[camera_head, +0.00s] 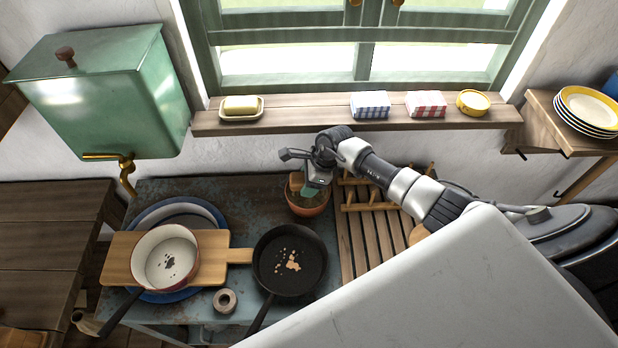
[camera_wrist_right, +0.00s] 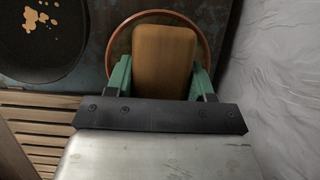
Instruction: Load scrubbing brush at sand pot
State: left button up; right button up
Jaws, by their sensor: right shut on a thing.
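The sand pot (camera_head: 307,209) is a terracotta pot on the blue worn worktop, right of the middle of the head view's pans. My right gripper (camera_head: 306,187) reaches down over it from the right. It is shut on the scrubbing brush (camera_head: 295,180), a brown block. In the right wrist view the brush (camera_wrist_right: 163,62) sits between the green fingers, inside the outline of the pot's rim (camera_wrist_right: 152,13). The bristles and the sand under the brush are hidden, so I cannot tell whether they touch. My left gripper is not in view.
A black skillet (camera_head: 272,269) with light crumbs stands just below the pot. A pan (camera_head: 149,243) with dark spots rests on a board (camera_head: 121,258) over a blue basin. A slatted rack (camera_head: 359,243) lies to the right. A windowsill (camera_head: 320,119) runs behind.

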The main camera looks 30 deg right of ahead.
jog(key=shift+f+b, duration=0.45)
jog(key=shift+b, duration=0.05)
dwell(0.9)
jog(key=shift+f, duration=0.1)
dwell(1.4)
